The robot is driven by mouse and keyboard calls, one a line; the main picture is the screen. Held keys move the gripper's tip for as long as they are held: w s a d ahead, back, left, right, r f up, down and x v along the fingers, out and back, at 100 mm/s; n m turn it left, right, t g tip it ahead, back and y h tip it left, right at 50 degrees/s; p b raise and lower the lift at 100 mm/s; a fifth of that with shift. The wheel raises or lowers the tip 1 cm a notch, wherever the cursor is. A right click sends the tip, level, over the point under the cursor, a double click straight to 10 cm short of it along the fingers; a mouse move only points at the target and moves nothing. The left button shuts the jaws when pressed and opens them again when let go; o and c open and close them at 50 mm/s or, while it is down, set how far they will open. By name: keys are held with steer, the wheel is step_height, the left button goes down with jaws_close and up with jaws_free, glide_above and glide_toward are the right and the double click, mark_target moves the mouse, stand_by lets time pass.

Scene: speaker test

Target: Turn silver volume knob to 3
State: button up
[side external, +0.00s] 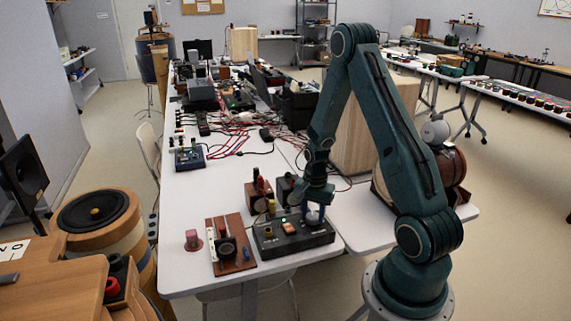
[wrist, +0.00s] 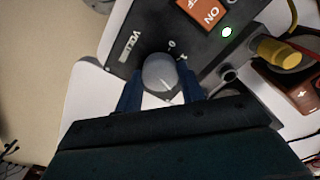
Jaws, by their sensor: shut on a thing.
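The silver volume knob (wrist: 160,73) sits on the black control box (wrist: 200,40), seen from above in the wrist view. A pale line shows on the knob's lower right part. In the side external view my gripper (side external: 314,212) reaches down onto the right part of the box (side external: 268,245). The knob is mostly hidden there.
A yellow plug (wrist: 278,53) is close by. A brown board (side external: 232,258) with parts lies left of the box. Small wooden speakers (side external: 258,198) and red cables (side external: 228,146) lie behind.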

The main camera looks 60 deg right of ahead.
mark_target(313, 215)
steer(key=shift+m, duration=0.3)
steer(key=o, duration=1)
steer(key=shift+c, duration=0.2)
steer(key=shift+r, duration=0.2)
step_height(313, 215, up, 14)
steer(key=shift+f, duration=0.25)
